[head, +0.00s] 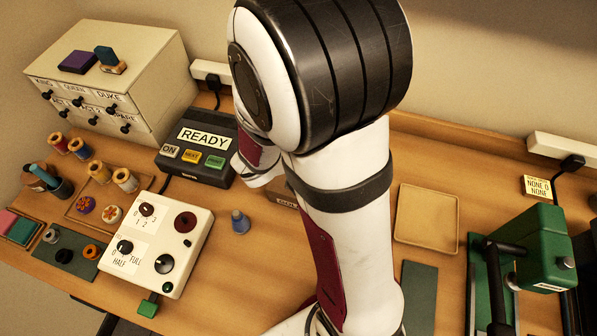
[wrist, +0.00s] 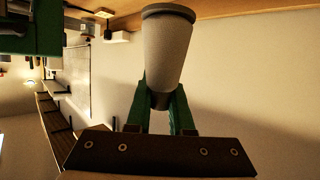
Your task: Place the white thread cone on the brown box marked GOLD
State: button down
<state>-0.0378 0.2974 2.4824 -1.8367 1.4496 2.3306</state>
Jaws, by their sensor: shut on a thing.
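In the wrist view a pale, whitish thread cone (wrist: 166,50) with a dark rim stands out between the two green fingers of my gripper (wrist: 163,98). The fingers are shut on its narrow dark end, and its wide end points away from the gripper. In the head view my arm crosses the middle and hides my gripper and the cone. A brown box (head: 284,191) shows only in part beside my arm. Most of it is hidden, and I cannot clearly read its marking.
A blue thread cone (head: 240,222) stands on the table left of my arm. Near it are a white control box (head: 160,243) and a dark READY device (head: 197,150).

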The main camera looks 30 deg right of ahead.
jog(key=shift+s+a+f, duration=0.15)
jog(key=shift+s+a, duration=0.1)
jog(key=shift+a, duration=0.2)
jog(key=shift+s+a+f, duration=0.1)
jog(key=shift+s+a, duration=0.1)
jog(key=shift+a, duration=0.2)
jog(key=shift+w+a+f, duration=1)
jog(key=shift+w+f, duration=0.3)
jog(key=shift+f, duration=0.35)
jog(key=shift+w+a+f, duration=1.05)
jog(key=shift+w+f, duration=0.3)
jog(key=shift+f, duration=0.35)
jog(key=shift+w+a+f, duration=1)
jog(key=shift+w+f, duration=0.3)
jog(key=shift+f, duration=0.35)
jog(key=c, duration=0.8)
grip_release()
jog(key=shift+f, duration=0.15)
